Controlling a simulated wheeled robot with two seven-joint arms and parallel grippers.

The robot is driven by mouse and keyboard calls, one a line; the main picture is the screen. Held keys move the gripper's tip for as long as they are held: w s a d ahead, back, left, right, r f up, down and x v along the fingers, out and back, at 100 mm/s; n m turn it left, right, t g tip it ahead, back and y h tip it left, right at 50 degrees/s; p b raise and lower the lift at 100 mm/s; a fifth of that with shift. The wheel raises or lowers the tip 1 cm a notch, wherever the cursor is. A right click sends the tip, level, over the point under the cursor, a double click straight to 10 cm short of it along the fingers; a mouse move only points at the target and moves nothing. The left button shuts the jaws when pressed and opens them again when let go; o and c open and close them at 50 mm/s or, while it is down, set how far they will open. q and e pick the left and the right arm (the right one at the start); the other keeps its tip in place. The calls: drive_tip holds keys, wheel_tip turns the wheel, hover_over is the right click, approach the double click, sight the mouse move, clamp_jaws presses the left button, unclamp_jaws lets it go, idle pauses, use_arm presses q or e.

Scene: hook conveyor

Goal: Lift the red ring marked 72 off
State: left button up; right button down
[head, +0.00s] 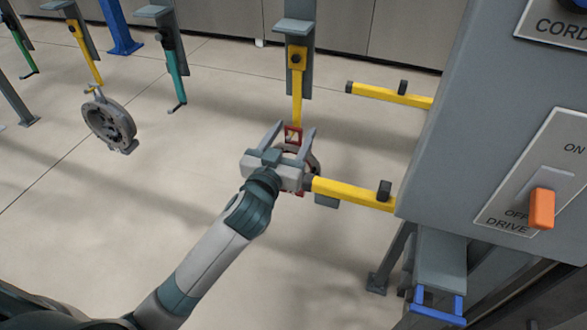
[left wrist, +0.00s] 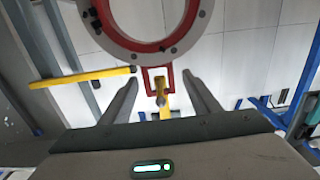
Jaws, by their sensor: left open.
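The red ring (left wrist: 142,46) fills the top of the left wrist view, grey-faced with a red rim; I cannot read a number. Its square red loop (head: 292,135) hangs at the lower end of a yellow hook (head: 297,85). In the head view the ring's body is mostly hidden behind my left gripper (head: 291,134). That gripper is open, with one finger on each side of the loop; in the left wrist view both fingers stand apart from it. My right gripper is not in view.
Two yellow bars (head: 390,95) (head: 350,193) jut from the grey cabinet (head: 430,160), the lower close to my gripper's right. An orange switch handle (head: 541,208) is on the cabinet by OFF. A grey flange (head: 110,120) hangs at left. Open floor lies between.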

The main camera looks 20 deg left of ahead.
sight(296, 126)
use_arm(q)
drive_tip(key=w+p, duration=0.1)
drive_tip(key=w, duration=0.2)
drive_tip(key=shift+r+p, duration=0.3)
drive_tip(key=shift+p, duration=0.1)
drive_tip(key=shift+w+f, duration=0.1)
drive_tip(key=shift+w, duration=0.55)
drive_tip(key=shift+w+d+f, duration=0.1)
drive_tip(key=c, duration=1.4)
clamp_jaws()
